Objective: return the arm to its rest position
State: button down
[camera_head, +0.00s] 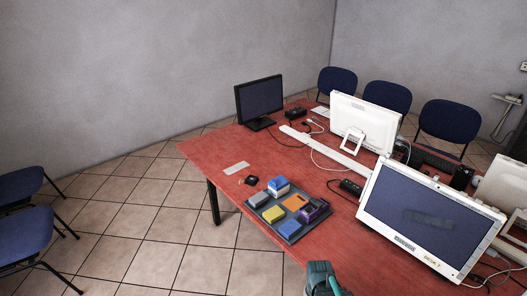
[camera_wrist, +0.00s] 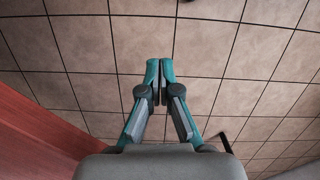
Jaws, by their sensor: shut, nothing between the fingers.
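My gripper (camera_wrist: 159,72) is shut and empty in the wrist view, its two teal fingertips together, over the tiled floor (camera_wrist: 230,50). The edge of the red table (camera_wrist: 35,125) shows at the left of that view. In the head view a teal part of my gripper (camera_head: 320,278) shows at the bottom edge, in front of the near side of the red table (camera_head: 225,155); its fingertips cannot be made out there.
A dark tray (camera_head: 290,239) with several coloured blocks lies near the table's front edge. A white monitor (camera_head: 425,215) stands at the right, a black monitor (camera_head: 259,100) at the far left. Cables and a power strip (camera_head: 351,187) lie between. Blue chairs (camera_head: 22,225) stand at left and behind.

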jog(key=s+f+g+b, duration=0.5)
jog(key=s+f+b, duration=0.1)
jog(key=s+f, duration=1.3)
jog(key=s, duration=0.3)
jog(key=shift+s+b, duration=0.4)
jog(key=shift+f, duration=0.1)
